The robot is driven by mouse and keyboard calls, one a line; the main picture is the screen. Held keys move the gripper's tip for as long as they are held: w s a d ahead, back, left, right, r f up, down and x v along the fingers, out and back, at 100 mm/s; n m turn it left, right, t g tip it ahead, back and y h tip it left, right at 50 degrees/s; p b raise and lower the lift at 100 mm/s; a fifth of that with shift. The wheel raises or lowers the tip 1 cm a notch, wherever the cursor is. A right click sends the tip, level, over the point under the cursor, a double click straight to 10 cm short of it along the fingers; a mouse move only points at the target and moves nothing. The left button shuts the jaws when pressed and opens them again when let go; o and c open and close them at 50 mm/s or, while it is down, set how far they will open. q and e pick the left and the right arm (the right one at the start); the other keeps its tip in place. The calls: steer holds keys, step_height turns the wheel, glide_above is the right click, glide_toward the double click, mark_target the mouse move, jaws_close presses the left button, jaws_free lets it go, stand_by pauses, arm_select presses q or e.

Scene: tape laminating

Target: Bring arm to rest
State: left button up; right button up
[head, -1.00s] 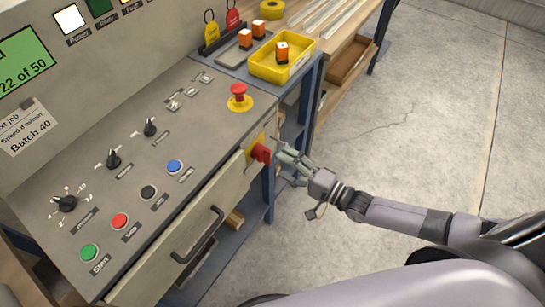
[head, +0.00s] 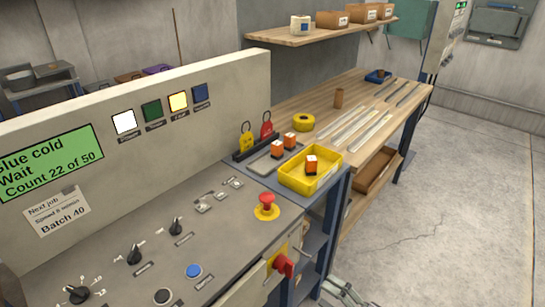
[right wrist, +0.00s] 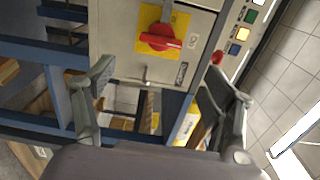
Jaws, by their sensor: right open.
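My right gripper (head: 343,292) shows at the bottom edge of the head view, partly cut off, to the right of the red rotary switch (head: 283,265). In the right wrist view its two fingers (right wrist: 165,92) are spread wide with nothing between them. The red switch (right wrist: 160,38) on its yellow plate lies ahead of the fingertips, apart from them. The control panel (head: 105,258) carries knobs, buttons and a red emergency stop (head: 266,201). The green display (head: 50,160) reads "Glue cold, Wait, Count 22 of 50". My left gripper is not in view.
A yellow bin (head: 322,180) with an orange-and-white item stands beside the panel. Yellow tape (head: 303,122) and metal strips lie on the wooden bench (head: 420,92). A shelf (head: 330,32) with boxes hangs above. The floor (head: 450,220) at the right is clear.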

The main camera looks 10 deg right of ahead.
steer(key=s+d+f+n+g+h, duration=0.1)
steer(key=s+d+f+n+h, duration=0.15)
steer(key=f, duration=0.65)
steer(key=s+d+f+n+g+h, duration=0.1)
steer(key=d+f+n+g+h, duration=0.15)
steer(key=f, duration=0.65)
steer(key=s+d+f+n+g+h, duration=0.1)
steer(key=s+f+n+h, duration=0.15)
steer(key=f, duration=0.55)
steer(key=s+a+f+n+g+h, duration=0.1)
steer(key=s+f+g, duration=0.3)
steer(key=s+f, duration=0.4)
steer(key=s+a+f+n+g+h, duration=0.2)
steer(key=s+f, duration=0.6)
steer(key=s, duration=1.2)
steer(key=a+n+g, duration=0.1)
steer(key=n+g, duration=0.1)
steer(key=shift+s+a+g, duration=0.3)
steer(key=shift+s+g, duration=0.05)
steer(key=shift+f+n+h, duration=0.1)
steer(key=shift+n+h, duration=0.15)
